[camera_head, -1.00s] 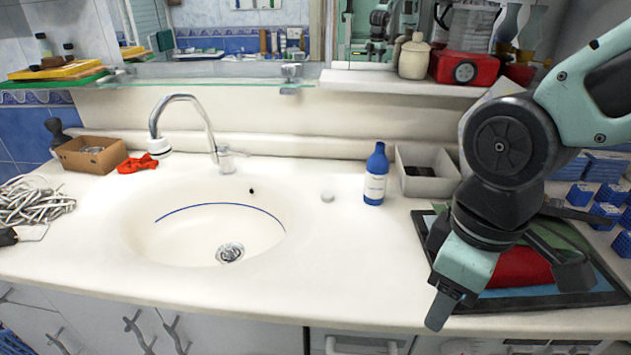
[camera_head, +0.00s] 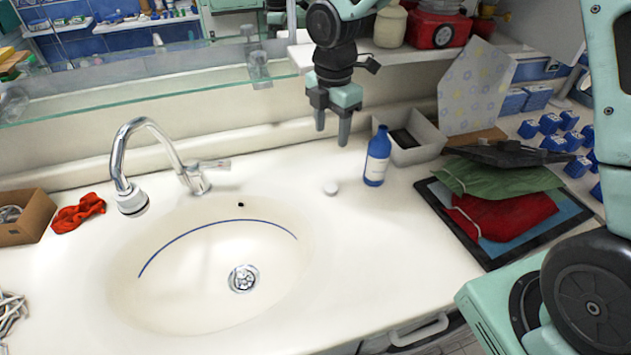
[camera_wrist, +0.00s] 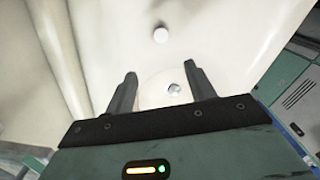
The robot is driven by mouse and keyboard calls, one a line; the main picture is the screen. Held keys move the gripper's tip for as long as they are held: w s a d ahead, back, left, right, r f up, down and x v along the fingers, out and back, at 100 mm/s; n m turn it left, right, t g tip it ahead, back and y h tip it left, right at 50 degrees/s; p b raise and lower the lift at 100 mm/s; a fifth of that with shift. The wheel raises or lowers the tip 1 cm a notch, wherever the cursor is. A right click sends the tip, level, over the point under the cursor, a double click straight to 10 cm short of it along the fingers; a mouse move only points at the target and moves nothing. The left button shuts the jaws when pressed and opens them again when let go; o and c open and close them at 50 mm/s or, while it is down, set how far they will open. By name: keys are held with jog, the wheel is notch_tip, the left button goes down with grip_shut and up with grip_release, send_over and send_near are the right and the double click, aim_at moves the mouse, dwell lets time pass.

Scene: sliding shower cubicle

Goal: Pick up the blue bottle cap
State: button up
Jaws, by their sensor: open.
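A blue bottle (camera_head: 376,160) with a white label stands upright on the counter beside a grey bin. Its narrow top (camera_head: 382,130) is blue. My gripper (camera_head: 332,128) is open and empty, pointing down above the counter, just left of and behind the bottle in the picture. In the wrist view its fingers (camera_wrist: 162,78) are spread apart with nothing between them. The bottle is not visible there.
A glass shelf (camera_head: 150,88) and a white ledge (camera_head: 440,60) run along the back near my arm. The sink (camera_head: 190,295) with its tap (camera_head: 130,160) is at left. A grey bin (camera_head: 425,140) and a dark tray with cloths (camera_head: 445,210) are at right.

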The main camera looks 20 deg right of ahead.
jog(key=p, duration=0.2)
send_over(331, 187)
jog(key=f, duration=1.1)
jog(key=shift+a+f, duration=0.15)
jog(key=shift+a, duration=0.15)
jog(key=shift+d+f+p, duration=0.15)
jog(key=shift+f+p, duration=0.55)
jog(key=shift+f, duration=0.65)
jog(key=shift+d+f+p, duration=0.1)
jog(key=shift+f+p, duration=0.6)
jog(key=shift+f, duration=0.65)
jog(key=c, duration=1)
